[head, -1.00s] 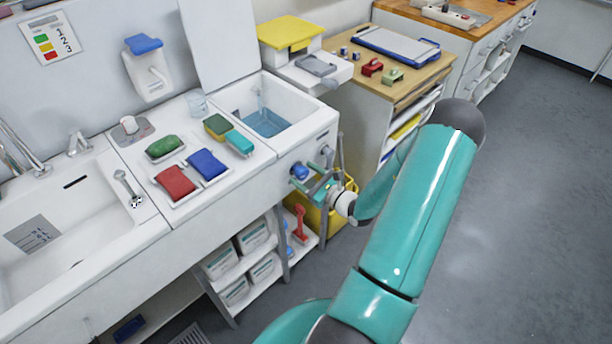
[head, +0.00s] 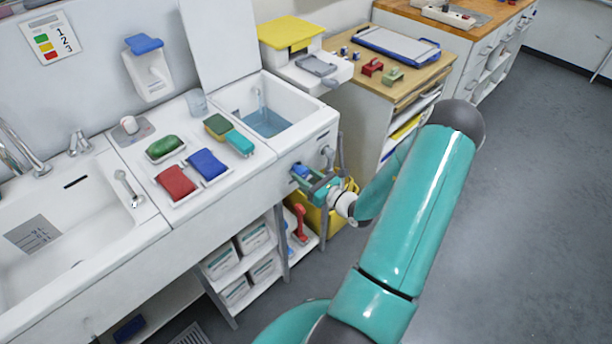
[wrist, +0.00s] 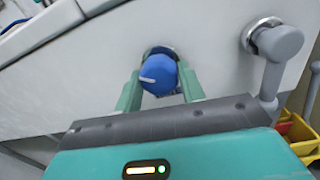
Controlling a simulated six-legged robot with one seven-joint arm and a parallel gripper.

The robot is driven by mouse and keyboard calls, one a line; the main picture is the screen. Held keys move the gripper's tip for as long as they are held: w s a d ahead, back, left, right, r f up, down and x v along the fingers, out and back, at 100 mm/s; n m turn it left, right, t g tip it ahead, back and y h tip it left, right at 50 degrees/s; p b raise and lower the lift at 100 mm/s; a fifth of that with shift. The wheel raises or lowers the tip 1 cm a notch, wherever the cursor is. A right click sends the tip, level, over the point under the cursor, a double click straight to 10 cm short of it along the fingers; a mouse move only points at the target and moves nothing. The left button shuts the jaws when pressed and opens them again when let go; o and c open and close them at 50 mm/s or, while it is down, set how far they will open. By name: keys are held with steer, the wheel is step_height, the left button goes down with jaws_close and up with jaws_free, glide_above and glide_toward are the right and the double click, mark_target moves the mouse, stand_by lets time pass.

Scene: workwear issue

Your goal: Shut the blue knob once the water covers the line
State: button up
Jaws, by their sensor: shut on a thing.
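The blue knob (wrist: 158,75) sits on the white front panel below the small basin, with a white mark on its face pointing left. My gripper (wrist: 160,92) is shut on it, one green finger on each side. In the head view the blue knob (head: 301,170) shows partly between the fingers of my gripper (head: 307,177). The small basin (head: 300,101) has its lid raised and holds blue water (head: 266,124), with a stream falling in at the back. I cannot make out a line on its wall.
A grey pipe fitting (wrist: 279,44) sticks out of the panel right of the knob. A yellow bucket (head: 334,212) stands below my gripper. Red and blue cloths (head: 207,164) lie on the counter. Open floor lies to the right.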

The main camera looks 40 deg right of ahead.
steer(key=m, duration=0.5)
steer(key=shift+a+m, duration=0.1)
steer(key=shift+m, duration=0.3)
steer(key=m, duration=0.6)
steer(key=shift+h, duration=0.3)
steer(key=o, duration=1)
steer(key=shift+c, duration=0.2)
steer(key=s, duration=1.3)
steer(key=shift+s+d+f, duration=0.25)
steer(key=shift+s+f, duration=0.1)
steer(key=shift+s, duration=0.05)
